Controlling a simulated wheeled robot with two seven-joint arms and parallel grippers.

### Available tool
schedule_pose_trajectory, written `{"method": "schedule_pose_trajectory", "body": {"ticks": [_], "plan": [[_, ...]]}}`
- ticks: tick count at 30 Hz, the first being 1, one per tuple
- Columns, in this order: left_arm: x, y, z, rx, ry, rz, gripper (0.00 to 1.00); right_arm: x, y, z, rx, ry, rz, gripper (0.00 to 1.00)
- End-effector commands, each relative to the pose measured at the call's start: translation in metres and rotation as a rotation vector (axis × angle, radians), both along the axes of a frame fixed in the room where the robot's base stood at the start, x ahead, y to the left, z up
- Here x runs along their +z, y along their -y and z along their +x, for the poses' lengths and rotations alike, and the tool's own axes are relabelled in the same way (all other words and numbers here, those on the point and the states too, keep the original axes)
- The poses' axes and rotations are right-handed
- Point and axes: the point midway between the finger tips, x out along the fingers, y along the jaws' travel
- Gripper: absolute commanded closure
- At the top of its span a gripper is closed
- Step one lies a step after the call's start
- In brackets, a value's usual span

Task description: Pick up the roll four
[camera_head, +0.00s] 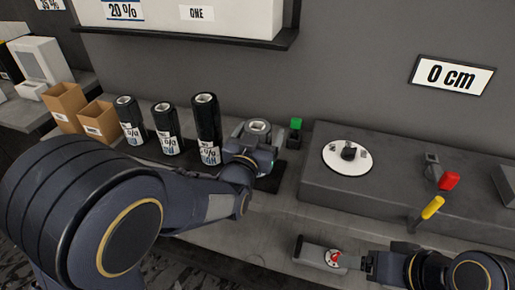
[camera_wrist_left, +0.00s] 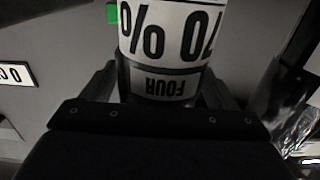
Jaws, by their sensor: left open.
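Roll four (camera_wrist_left: 165,45) carries a white label with "70 %" and "FOUR", upside down in the left wrist view. In the head view its top (camera_head: 258,127) shows at the right end of a row of rolls, and my gripper and wrist hide much of its body. My left gripper (camera_head: 254,146) is open, with one finger on each side of the roll; the fingers also show in the left wrist view (camera_wrist_left: 160,92). I cannot tell whether they touch it. My right gripper (camera_head: 370,263) is at the lower right, away from the rolls; its jaw state is unclear.
Three dark rolls (camera_head: 206,120) stand upright to the left, the nearest one close to my left wrist. Cardboard boxes (camera_head: 66,104) are further left. A green block (camera_head: 296,124) is behind right. A raised grey block (camera_head: 400,185) with a white disc (camera_head: 335,160) stands right.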

Motion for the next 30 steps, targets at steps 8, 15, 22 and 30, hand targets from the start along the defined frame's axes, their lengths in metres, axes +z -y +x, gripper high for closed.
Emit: {"method": "schedule_pose_trajectory", "body": {"ticks": [8,15,22,30], "plan": [[-0.0002,0.0005,0.0021,0.0,-0.001,-0.001,0.22,0.0,0.0,0.0,0.0,0.0,0.0,0.23],[-0.0002,0.0005,0.0019,0.0,-0.001,-0.001,0.53,0.0,0.0,-0.0001,0.0,0.0,0.0,0.23],[0.0007,0.0006,0.002,0.0,0.001,-0.001,0.76,0.0001,-0.0001,0.0,0.0,0.0,0.0,0.23],[0.0047,0.0007,0.002,0.0,0.002,-0.002,0.76,0.0012,-0.0001,-0.0001,0.0,0.0,0.0,0.23]]}}
